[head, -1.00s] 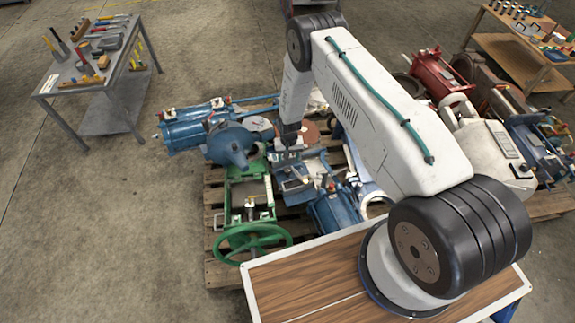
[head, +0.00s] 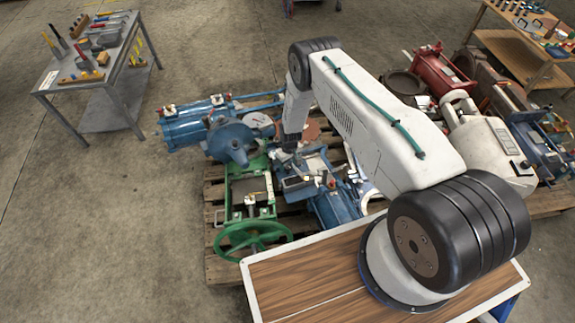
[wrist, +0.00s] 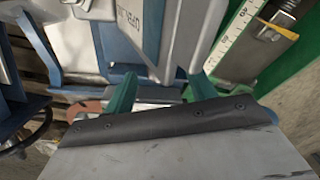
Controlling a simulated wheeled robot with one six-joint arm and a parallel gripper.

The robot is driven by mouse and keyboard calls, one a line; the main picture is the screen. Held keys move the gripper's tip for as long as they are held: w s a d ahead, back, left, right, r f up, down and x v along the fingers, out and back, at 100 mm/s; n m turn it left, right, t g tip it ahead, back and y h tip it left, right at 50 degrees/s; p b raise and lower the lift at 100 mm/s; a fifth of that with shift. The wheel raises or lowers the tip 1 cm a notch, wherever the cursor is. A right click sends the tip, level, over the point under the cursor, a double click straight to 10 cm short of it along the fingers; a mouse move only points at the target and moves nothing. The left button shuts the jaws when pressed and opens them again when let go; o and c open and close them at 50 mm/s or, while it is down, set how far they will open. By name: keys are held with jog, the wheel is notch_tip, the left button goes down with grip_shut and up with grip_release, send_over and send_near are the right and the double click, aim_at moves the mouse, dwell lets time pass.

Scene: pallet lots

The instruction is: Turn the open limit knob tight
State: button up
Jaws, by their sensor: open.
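My gripper shows in the wrist view (wrist: 161,88) as two teal fingers, spread apart with nothing seen between them. Just beyond the fingers is a pale grey housing (wrist: 172,35) with blue edges, and dark lettering that appears to read "OPEN" in part. I cannot pick out the open limit knob itself; it may be hidden or too small. In the head view my arm reaches down among the blue and green valve equipment, and the finger tips are too small to tell there.
A green frame with a handwheel (head: 253,238) stands left of my arm on the wooden pallet (head: 222,270). A blue actuator (head: 190,126) lies behind it. A tool table (head: 112,60) stands at far left, with clear floor (head: 80,230) in front.

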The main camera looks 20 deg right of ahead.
jog(key=shift+f, duration=0.5)
jog(key=c, duration=1)
jog(key=shift+o, duration=0.2)
jog(key=shift+a, duration=0.1)
jog(key=shift+a+m+h, duration=0.1)
jog(key=shift+m+h, duration=0.2)
jog(key=shift+m, duration=2.6)
jog(key=o, duration=1)
jog(key=shift+c, duration=0.2)
